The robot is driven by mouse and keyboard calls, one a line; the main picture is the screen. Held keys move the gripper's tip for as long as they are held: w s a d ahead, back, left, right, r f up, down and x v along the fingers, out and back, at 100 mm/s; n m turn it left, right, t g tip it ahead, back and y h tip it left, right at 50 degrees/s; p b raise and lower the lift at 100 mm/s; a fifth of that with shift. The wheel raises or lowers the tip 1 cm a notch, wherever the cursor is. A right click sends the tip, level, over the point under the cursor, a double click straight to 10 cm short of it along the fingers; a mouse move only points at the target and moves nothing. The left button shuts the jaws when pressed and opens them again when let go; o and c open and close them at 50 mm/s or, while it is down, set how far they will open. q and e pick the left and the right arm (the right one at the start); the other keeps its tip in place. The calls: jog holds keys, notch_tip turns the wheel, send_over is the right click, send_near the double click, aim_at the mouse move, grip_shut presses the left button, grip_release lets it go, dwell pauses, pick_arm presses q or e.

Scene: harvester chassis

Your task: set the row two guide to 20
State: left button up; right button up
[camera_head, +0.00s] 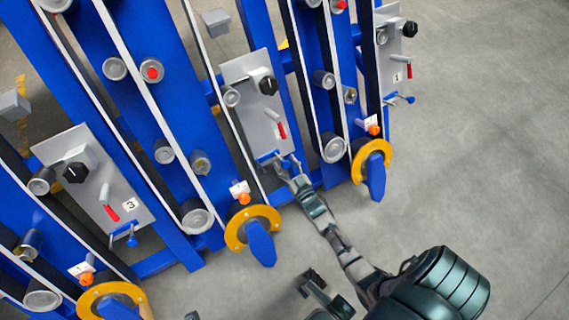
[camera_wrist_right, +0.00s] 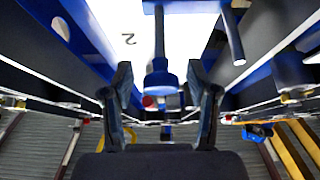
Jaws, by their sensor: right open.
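The middle grey row panel (camera_head: 243,75) carries a black knob (camera_head: 268,85), a red-tipped lever (camera_head: 281,130) and a blue handle (camera_head: 266,159) at its lower end. In the wrist view a white plate (camera_wrist_right: 115,22) bears the number 2. My right gripper (camera_head: 287,166) is at the panel's lower end, beside the blue handle. In the wrist view its two fingers (camera_wrist_right: 160,105) stand apart, with a blue cylindrical knob (camera_wrist_right: 160,76) on a stem between or just beyond them; contact cannot be told. No scale reading for the guide is legible.
Similar panels marked 3 (camera_head: 130,207) and 1 (camera_head: 396,65) stand on either side, on the blue frame (camera_head: 183,110). Yellow rings with blue paddles, one below the middle row (camera_head: 260,243), line the near edge. Grey floor (camera_head: 480,130) is clear at right.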

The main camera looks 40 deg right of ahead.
jog(key=shift+d, duration=0.1)
jog(key=shift+c, duration=1.2)
jog(key=c, duration=0.8)
jog(key=shift+a, duration=0.2)
grip_shut()
jog(key=shift+d+r, duration=0.15)
jog(key=shift+d+p, duration=0.15)
jog(key=shift+p, duration=0.25)
jog(key=shift+d, duration=0.1)
jog(key=o, duration=1)
grip_release()
jog(key=shift+o, duration=0.2)
jog(key=shift+s, duration=0.1)
